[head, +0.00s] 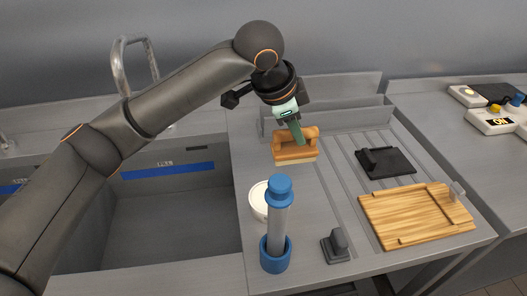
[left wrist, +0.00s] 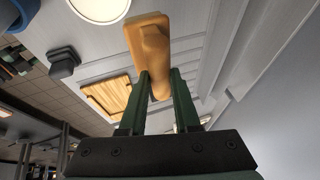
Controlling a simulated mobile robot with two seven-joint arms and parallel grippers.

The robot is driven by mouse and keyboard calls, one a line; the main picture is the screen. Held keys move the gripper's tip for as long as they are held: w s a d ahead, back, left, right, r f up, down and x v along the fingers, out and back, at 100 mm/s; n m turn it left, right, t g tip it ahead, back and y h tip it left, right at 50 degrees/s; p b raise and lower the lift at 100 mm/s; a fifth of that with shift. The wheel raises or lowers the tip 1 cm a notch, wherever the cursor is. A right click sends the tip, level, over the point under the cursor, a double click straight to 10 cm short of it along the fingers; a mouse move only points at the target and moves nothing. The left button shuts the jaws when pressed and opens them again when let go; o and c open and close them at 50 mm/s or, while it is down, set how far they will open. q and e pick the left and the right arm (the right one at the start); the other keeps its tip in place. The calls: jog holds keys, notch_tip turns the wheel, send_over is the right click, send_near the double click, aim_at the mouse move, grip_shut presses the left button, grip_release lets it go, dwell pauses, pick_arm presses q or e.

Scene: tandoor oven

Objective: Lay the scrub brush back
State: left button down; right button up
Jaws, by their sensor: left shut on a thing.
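The scrub brush (head: 296,147) is an orange-brown block with a raised handle and pale bristles underneath. My left gripper (head: 300,136) comes down on it from above, at the back left of the ribbed drainboard (head: 330,185). In the left wrist view the two green fingers of the gripper (left wrist: 160,88) are shut on the handle of the brush (left wrist: 150,45). I cannot tell whether the bristles touch the drainboard. My right gripper is in neither view.
A blue-capped grey cylinder (head: 278,222) stands in front of the brush, beside a white round dish (head: 260,200). A dark tool (head: 385,162), a wooden board (head: 415,213) and a small grey block (head: 337,245) lie to the right. The sink (head: 165,225) is at left.

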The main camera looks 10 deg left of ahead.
pick_arm(q)
jog(key=w+a+f, duration=0.1)
jog(key=a+f, duration=0.1)
jog(key=f, duration=0.1)
jog(key=w+a+f, duration=0.2)
jog(key=a+f, duration=0.1)
jog(key=f, duration=0.1)
jog(key=w+a+f, duration=0.2)
jog(key=f, duration=0.1)
jog(key=shift+w+a+f+p, duration=0.15)
jog(key=shift+a+f+p, duration=0.05)
jog(key=shift+a+p, duration=0.15)
jog(key=shift+f, duration=0.25)
jog(key=shift+f, duration=0.1)
jog(key=c, duration=0.6)
grip_release()
jog(key=shift+d, duration=0.1)
